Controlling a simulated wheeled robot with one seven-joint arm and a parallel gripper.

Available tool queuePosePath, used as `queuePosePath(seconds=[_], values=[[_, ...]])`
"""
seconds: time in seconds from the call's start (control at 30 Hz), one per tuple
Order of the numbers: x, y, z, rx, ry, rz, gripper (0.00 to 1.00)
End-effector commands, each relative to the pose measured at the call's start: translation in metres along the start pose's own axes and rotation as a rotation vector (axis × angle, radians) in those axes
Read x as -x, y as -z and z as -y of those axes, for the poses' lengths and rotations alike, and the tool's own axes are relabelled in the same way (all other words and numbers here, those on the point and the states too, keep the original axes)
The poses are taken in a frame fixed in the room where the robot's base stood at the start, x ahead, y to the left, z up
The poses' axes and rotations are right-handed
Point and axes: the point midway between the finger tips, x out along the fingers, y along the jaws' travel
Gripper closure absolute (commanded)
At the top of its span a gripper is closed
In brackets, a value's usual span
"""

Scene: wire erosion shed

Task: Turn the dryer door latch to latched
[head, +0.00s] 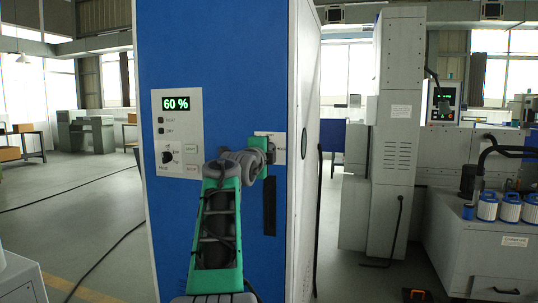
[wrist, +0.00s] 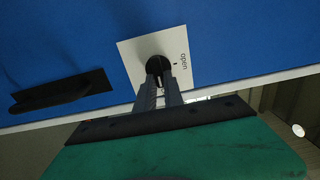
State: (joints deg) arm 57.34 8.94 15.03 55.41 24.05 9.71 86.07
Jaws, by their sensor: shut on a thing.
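The dryer is a tall cabinet with a blue front door (head: 215,60). Near the door's right edge is a white latch plate (head: 279,142), mostly hidden by my arm in the head view. In the wrist view the plate (wrist: 135,56) carries the word "open" and a small mark beside the dark round latch (wrist: 157,65). My gripper (wrist: 160,80) is shut on the latch, with both fingertips at its dark middle. In the head view my gripper (head: 268,148) is up against the plate. The fingers hide part of the latch, so I cannot tell its exact angle.
A black door handle (head: 270,206) sits below the plate; it also shows in the wrist view (wrist: 60,93). A control panel (head: 178,112) reading "60 %" with buttons and a knob is left of my arm. A grey machine (head: 398,130) stands right, beyond a gap. The left floor is mostly open, with cables.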

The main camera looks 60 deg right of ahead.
Motion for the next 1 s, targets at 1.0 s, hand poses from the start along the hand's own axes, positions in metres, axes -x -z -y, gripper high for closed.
queuePosePath(seconds=[1.0], values=[[0.0056, -0.0003, 0.0004, -0.009, 0.001, 0.001, 0.66]])
